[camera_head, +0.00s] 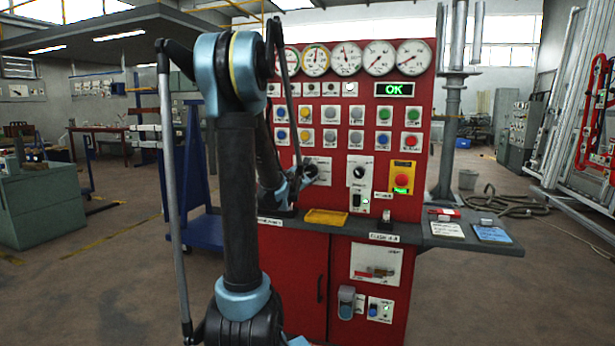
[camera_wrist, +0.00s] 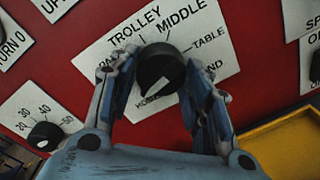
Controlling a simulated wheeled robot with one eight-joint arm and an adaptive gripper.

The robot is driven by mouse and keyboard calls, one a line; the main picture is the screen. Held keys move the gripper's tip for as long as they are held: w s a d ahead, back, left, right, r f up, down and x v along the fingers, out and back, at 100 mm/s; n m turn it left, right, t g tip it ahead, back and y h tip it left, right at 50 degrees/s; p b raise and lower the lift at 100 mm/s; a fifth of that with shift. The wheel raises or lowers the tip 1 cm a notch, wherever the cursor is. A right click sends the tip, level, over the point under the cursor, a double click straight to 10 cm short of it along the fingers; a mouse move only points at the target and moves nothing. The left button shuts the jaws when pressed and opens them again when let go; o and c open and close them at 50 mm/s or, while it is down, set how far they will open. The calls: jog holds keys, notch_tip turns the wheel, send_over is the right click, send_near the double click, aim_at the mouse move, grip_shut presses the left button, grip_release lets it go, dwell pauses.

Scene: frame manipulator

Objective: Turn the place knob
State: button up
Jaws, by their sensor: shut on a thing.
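The black round knob (camera_wrist: 160,72) sits on a white label plate (camera_wrist: 209,21) on the red panel, in the middle of the wrist view. The plate reads TROLLEY, MIDDLE and TABLE around the knob; other words are partly hidden by my fingers. The knob's white mark points toward the lower left in this view. My gripper (camera_wrist: 158,78) is shut on the knob, one finger on each side. In the head view, my gripper (camera_head: 301,177) is at the knob (camera_head: 311,171), left of centre on the panel, and my arm hides part of that area.
A smaller knob (camera_wrist: 45,136) with a number scale is at the lower left of the wrist view. A yellow tray (camera_head: 326,217) lies on the ledge below. Right of the knob are another black knob (camera_head: 359,172) and a red emergency button (camera_head: 405,170). A display (camera_head: 394,89) reads OK.

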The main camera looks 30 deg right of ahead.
jog(key=m, duration=1)
jog(key=shift+s+a+m, duration=0.1)
jog(key=shift+m, duration=0.3)
jog(key=shift+m+t+y, duration=0.3)
jog(key=o, duration=1.1)
jog(key=v, duration=1.1)
jog(key=shift+s+a, duration=0.2)
jog(key=shift+a, duration=0.15)
